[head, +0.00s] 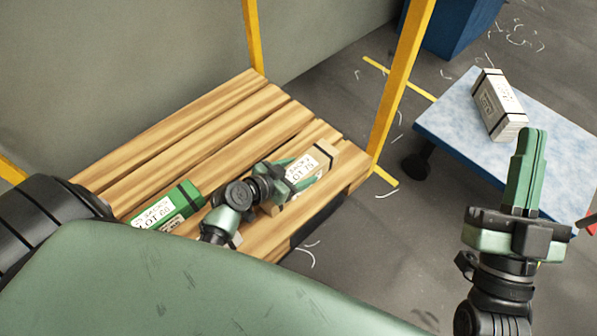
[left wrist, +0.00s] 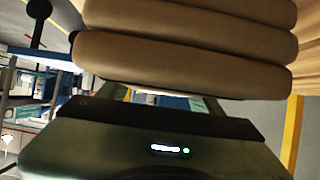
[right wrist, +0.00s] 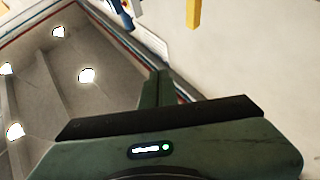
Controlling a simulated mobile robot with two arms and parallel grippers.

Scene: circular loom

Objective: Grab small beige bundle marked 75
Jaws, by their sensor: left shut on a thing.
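The small beige bundle (head: 325,154) has a white label that seems to read LOT 75 and a dark strap. It is at the right end of the slatted wooden platform; whether it touches the slats I cannot tell.
A green bundle marked LOT 60 (head: 168,208) lies left on the wooden platform (head: 200,133). A larger pale bundle (head: 499,104) lies on the blue-white table (head: 455,115). A blue bin (head: 455,25) is at the back.

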